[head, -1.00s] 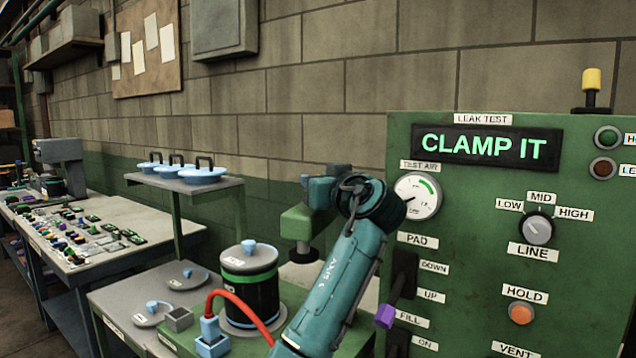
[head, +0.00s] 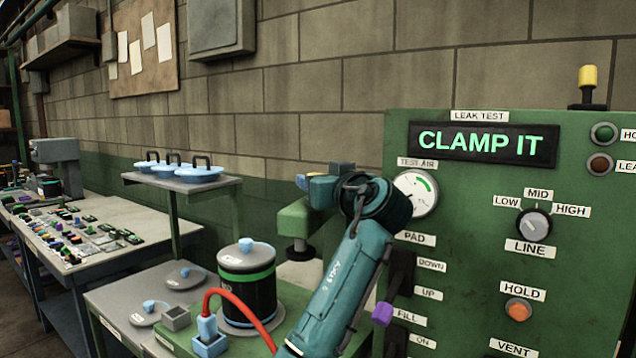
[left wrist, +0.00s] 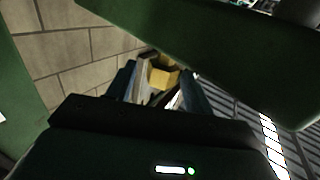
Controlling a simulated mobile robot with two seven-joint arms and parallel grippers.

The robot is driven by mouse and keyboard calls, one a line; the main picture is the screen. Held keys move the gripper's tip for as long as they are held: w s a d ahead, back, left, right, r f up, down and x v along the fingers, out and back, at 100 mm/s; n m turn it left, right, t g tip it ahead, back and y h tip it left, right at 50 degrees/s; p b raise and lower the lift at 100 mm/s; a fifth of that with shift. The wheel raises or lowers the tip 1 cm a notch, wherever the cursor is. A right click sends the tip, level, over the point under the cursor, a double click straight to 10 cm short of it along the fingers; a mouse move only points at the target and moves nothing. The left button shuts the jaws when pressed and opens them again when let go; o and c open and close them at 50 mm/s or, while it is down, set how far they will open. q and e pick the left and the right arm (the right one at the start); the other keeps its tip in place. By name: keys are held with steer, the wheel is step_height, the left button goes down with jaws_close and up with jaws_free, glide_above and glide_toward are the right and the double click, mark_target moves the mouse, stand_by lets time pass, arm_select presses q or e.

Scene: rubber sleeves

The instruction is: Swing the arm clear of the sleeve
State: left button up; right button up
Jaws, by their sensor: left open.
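The black sleeve (head: 250,293) with a green band stands upright on a round grey plate on the green bench. A grey lid with a light-blue knob (head: 246,245) sits on top of it. My left gripper (head: 312,184) is above and to the right of the sleeve, apart from it, beside the green overhanging arm (head: 306,218) with its dark pad. Its jaws are open, partly hidden behind my wrist. In the left wrist view the fingers (left wrist: 160,90) reach toward the wall, with a small yellow shape beyond. My right gripper is not in view.
The green leak-test panel (head: 470,270) reads "CLAMP IT" and stands close right of my wrist. A red hose (head: 240,303) runs from a blue fitting beside the sleeve. A shelf with blue lids (head: 185,172) stands behind left. The brick wall is behind.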

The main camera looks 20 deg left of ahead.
arm_select(q)
steer(key=b+v, duration=0.3)
steer(key=v, duration=0.8)
steer(key=shift+s+d, duration=0.15)
steer(key=shift+s, duration=0.05)
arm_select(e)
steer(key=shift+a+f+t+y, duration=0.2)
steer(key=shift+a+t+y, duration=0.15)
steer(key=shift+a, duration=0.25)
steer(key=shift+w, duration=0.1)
